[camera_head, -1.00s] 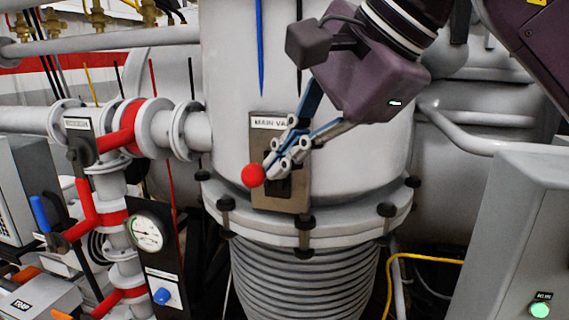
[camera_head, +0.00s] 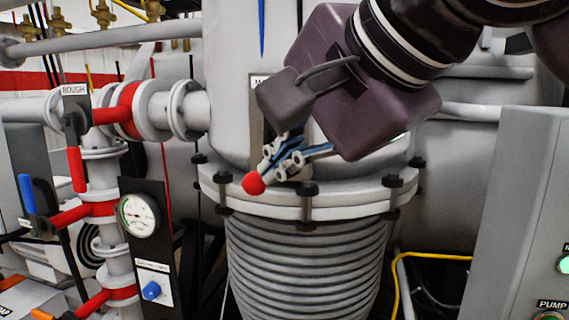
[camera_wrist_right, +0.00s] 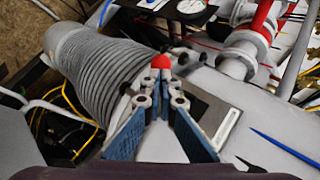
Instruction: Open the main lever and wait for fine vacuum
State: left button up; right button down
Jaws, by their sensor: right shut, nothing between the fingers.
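The main valve lever shows as a red ball knob (camera_head: 253,183) in front of the vessel's lower flange. Its shaft is hidden behind my right gripper (camera_head: 268,168). The dark valve plate (camera_head: 257,110) is mostly covered by my wrist and gripper. In the right wrist view the red knob (camera_wrist_right: 160,61) sits just beyond the tips of my right gripper (camera_wrist_right: 159,82), which is shut with nothing between the fingers. The valve plate (camera_wrist_right: 208,115) lies to the right there. A round vacuum gauge (camera_head: 138,215) is at the left; its reading is too small to tell. My left gripper is not in view.
The rough valve's red handle (camera_head: 77,168) hangs down at the left, near a blue handle (camera_head: 27,194). A blue knob (camera_head: 152,290) is below the gauge. A grey control cabinet (camera_head: 500,220) stands at the right. Ribbed bellows (camera_head: 300,260) lie under the flange.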

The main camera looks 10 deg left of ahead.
jog(key=shift+w+r+p, duration=0.1)
jog(key=shift+r+p, duration=0.6)
jog(key=shift+r, duration=0.1)
jog(key=shift+w, duration=0.1)
